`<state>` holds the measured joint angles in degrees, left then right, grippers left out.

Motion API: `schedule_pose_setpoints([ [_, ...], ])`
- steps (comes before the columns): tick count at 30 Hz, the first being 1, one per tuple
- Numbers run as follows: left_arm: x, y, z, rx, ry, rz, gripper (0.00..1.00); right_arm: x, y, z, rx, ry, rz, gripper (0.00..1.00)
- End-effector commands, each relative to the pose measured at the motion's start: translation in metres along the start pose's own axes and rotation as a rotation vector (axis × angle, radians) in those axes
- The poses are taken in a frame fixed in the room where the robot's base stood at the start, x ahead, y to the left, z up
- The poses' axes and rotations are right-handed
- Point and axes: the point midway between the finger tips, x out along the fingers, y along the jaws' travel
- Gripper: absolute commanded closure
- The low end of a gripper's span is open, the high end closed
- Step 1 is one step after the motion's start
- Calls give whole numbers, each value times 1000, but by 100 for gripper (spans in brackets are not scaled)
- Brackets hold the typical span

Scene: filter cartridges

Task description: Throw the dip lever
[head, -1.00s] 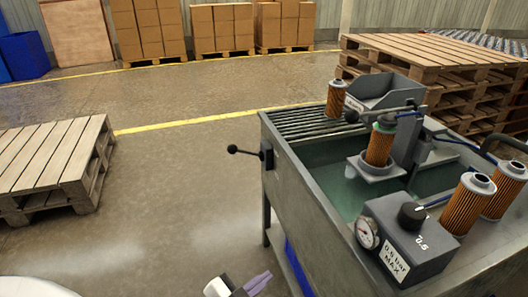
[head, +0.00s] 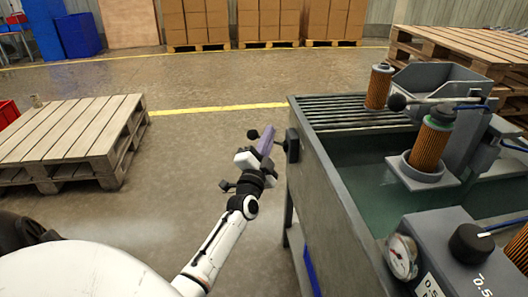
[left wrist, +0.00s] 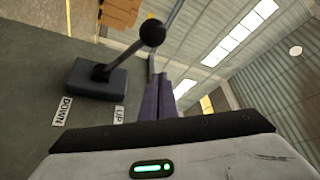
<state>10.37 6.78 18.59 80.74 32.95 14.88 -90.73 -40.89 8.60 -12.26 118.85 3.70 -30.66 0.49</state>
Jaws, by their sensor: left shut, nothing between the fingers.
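The dip lever (head: 253,134) is a dark rod with a black ball knob on a dark block (head: 291,145) on the tank's left side. In the left wrist view the lever (left wrist: 152,33) slants up from its block, beside the labels DOWN (left wrist: 62,111) and UP (left wrist: 118,115). My left gripper (head: 267,139), with purple fingers, is shut and empty beside the lever. In the left wrist view the fingertips (left wrist: 161,84) sit below and right of the knob, apart from it in the picture; contact cannot be told. My right gripper is not in view.
The tank (head: 330,205) holds greenish liquid. An orange filter cartridge (head: 430,145) stands in a grey cup holder (head: 420,174) over it; another cartridge (head: 379,87) stands on the slatted rack. A gauge box (head: 450,250) is at front right. A pallet (head: 75,135) lies left, with open floor between.

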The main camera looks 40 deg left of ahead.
Motion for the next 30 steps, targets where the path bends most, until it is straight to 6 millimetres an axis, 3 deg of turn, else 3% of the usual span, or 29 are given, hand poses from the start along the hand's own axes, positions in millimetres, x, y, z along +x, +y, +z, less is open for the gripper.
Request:
schedule_pose_setpoints([
  [3, 21, 2, 4, 2, 0, 1, 100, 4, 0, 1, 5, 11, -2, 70],
  [6, 11, 3, 22, 5, 0, 4, 100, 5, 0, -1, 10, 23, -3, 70],
  [12, 6, 1, 36, 1, 1, 2, 100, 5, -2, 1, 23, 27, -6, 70],
  [30, 5, 9, 35, -27, 9, -6, 100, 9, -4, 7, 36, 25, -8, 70],
])
